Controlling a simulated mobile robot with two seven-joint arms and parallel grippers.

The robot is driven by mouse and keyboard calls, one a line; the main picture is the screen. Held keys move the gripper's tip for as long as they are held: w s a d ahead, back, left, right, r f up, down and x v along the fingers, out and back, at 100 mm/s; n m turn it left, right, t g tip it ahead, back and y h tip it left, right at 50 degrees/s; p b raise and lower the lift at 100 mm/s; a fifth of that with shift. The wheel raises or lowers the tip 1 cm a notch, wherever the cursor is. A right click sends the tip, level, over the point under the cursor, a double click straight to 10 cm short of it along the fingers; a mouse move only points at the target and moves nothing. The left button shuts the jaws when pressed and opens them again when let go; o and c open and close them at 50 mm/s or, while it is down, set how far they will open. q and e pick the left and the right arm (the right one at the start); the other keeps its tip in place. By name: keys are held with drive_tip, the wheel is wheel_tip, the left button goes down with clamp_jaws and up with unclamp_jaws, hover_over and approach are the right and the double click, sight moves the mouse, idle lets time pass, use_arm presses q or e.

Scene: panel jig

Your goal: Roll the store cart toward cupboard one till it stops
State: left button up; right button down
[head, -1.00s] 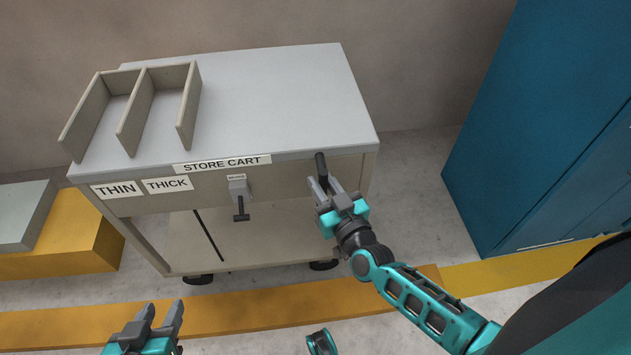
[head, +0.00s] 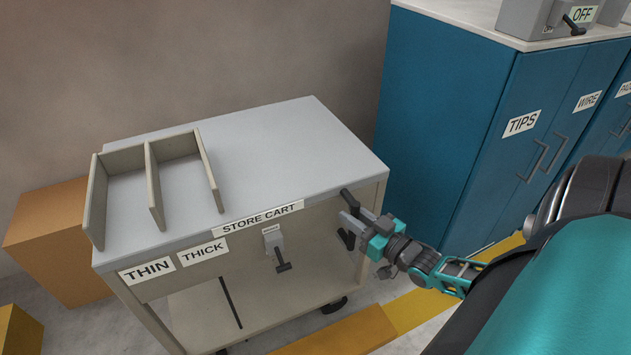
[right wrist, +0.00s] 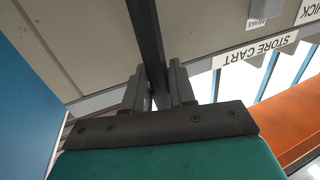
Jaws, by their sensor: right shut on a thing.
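The store cart (head: 310,147) is a grey-topped cart with a labelled front, standing against the back wall. My right gripper (head: 362,225) is at the cart's front right corner, shut on the dark cart handle (head: 347,195). In the right wrist view the handle bar (right wrist: 148,40) runs between the two fingers (right wrist: 160,88). The brake lever (head: 279,255) hangs down at the middle of the cart's front. A blue cupboard (head: 440,115) with a TIPS label stands just right of the cart; which number it has is not shown. My left gripper is out of view.
A divider rack (head: 155,185) sits on the cart's top left, above THIN and THICK labels. A switch box marked OFF (head: 547,18) stands on the cupboards. An orange block (head: 45,240) is at left.

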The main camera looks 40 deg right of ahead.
drive_tip(key=d, duration=0.2)
drive_tip(key=s+d, duration=0.1)
drive_tip(key=d, duration=0.1)
drive_tip(key=s+d+b, duration=0.1)
drive_tip(key=d, duration=0.2)
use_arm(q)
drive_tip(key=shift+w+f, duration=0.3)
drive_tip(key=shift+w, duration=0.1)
use_arm(e)
drive_tip(key=shift+s+d+r, duration=0.1)
drive_tip(key=shift+d+r, duration=0.05)
drive_tip(key=shift+d, duration=0.6)
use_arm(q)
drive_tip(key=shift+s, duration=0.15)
use_arm(e)
drive_tip(key=shift+d, duration=0.1)
drive_tip(key=c, duration=1.1)
unclamp_jaws()
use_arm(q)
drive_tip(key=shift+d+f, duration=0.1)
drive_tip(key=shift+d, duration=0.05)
use_arm(e)
drive_tip(key=shift+s, duration=0.1)
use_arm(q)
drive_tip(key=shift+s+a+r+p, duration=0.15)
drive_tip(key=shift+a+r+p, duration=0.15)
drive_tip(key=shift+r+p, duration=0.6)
use_arm(e)
drive_tip(key=s, duration=1.3)
drive_tip(key=shift+d, duration=0.15)
